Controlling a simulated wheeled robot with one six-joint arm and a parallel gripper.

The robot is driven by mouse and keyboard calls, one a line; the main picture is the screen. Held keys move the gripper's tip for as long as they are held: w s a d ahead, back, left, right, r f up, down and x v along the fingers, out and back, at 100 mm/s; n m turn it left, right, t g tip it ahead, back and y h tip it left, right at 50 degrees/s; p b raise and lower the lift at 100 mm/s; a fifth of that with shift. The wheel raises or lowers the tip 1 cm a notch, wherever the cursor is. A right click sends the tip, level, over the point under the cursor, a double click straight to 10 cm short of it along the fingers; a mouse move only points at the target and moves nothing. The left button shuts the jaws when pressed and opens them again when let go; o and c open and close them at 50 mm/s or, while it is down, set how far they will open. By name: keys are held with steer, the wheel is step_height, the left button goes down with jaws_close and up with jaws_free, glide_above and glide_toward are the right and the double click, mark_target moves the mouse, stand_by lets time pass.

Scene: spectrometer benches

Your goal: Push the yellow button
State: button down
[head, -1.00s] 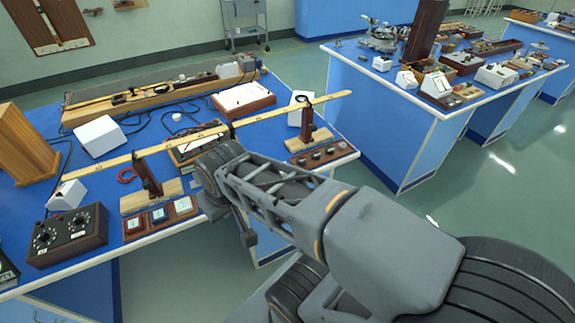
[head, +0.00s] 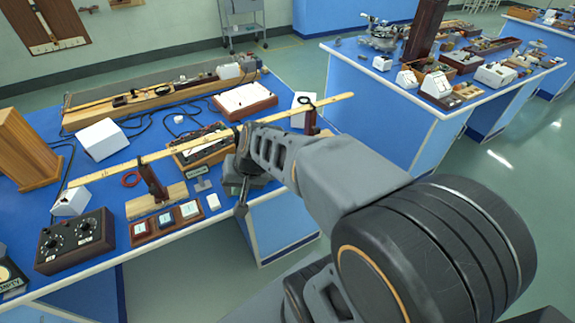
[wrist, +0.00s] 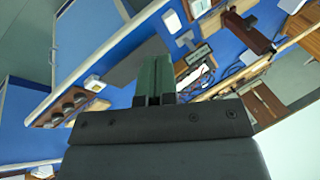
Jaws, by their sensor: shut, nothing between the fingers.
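I cannot make out a yellow button in either view. A small white block (head: 213,202) lies near the front edge of the blue bench, and a pale block shows at the top of the wrist view (wrist: 171,20). Another small white block (wrist: 93,82) lies left of my fingers in the wrist view; its top is too small to read. My gripper (wrist: 155,66) is shut and empty, pointing over the bench. In the head view my arm hides much of the bench around it.
The blue bench (head: 105,170) holds a long wooden ruler (head: 155,155) on stands, a box with three pale tiles (head: 166,221) and a black dial box (head: 75,240). A tray of round knobs (wrist: 72,106) lies left in the wrist view. Open floor (head: 185,285) lies in front.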

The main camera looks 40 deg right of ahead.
steer(key=w+d+m+t+y+p, duration=0.1)
steer(key=w+d+m+t+p, duration=0.1)
steer(key=w+d+m, duration=0.4)
steer(key=w+d+f+m+t+h+p, duration=0.1)
steer(key=w+d+f+m, duration=0.1)
steer(key=d+m, duration=0.5)
steer(key=w+d+f+m+t+h+p, duration=0.2)
steer(key=w+d+f+m, duration=0.1)
steer(key=d+m, duration=0.5)
steer(key=shift+w+d+f, duration=0.35)
steer(key=shift+d+f, duration=0.25)
steer(key=shift+d, duration=0.5)
steer(key=shift+f, duration=0.2)
step_height(320, 180, down, 7)
steer(key=b, duration=0.5)
steer(key=shift+f+b, duration=0.75)
steer(key=shift+b, duration=0.15)
